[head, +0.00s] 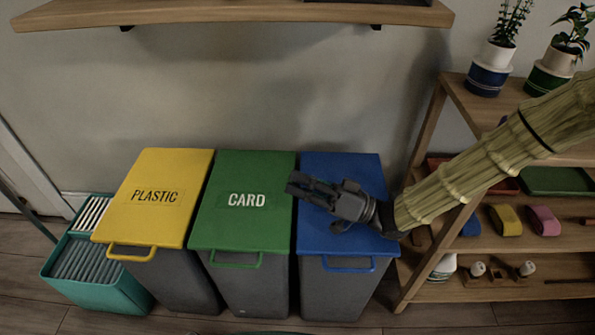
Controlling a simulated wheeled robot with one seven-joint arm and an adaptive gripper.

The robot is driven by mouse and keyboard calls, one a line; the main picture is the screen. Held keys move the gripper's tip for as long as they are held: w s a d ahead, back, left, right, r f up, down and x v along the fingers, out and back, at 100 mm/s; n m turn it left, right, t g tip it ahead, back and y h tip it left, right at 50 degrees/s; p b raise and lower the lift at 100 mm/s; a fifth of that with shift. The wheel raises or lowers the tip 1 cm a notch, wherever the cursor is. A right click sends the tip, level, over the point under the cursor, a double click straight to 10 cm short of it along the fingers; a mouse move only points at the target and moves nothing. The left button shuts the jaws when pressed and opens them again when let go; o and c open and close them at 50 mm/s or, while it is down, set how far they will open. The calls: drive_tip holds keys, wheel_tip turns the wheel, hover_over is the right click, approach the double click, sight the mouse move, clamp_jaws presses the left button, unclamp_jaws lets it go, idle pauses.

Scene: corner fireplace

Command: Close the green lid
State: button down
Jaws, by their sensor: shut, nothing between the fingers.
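The green lid (243,202), marked CARD, lies flat on the middle grey bin (257,289) and looks shut. A green handle loop (235,261) is at its front edge. My gripper (292,187) is shut and empty. Its fingers point left, and in the picture their tips are at the right edge of the green lid. The rest of the gripper is over the blue lid (345,170) of the right bin and hides part of it. I cannot tell how high above the lids the gripper is.
A yellow PLASTIC lid (155,205) closes the left bin. A teal crate (90,273) stands at far left. A wooden shelf (240,12) is on the wall above. A wooden rack (425,150) with potted plants stands right.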

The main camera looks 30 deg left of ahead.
drive_tip(key=shift+s+f, duration=0.15)
drive_tip(key=shift+f, duration=0.2)
drive_tip(key=shift+a, duration=0.1)
wheel_tip(320, 180, up, 10)
idle(0.8)
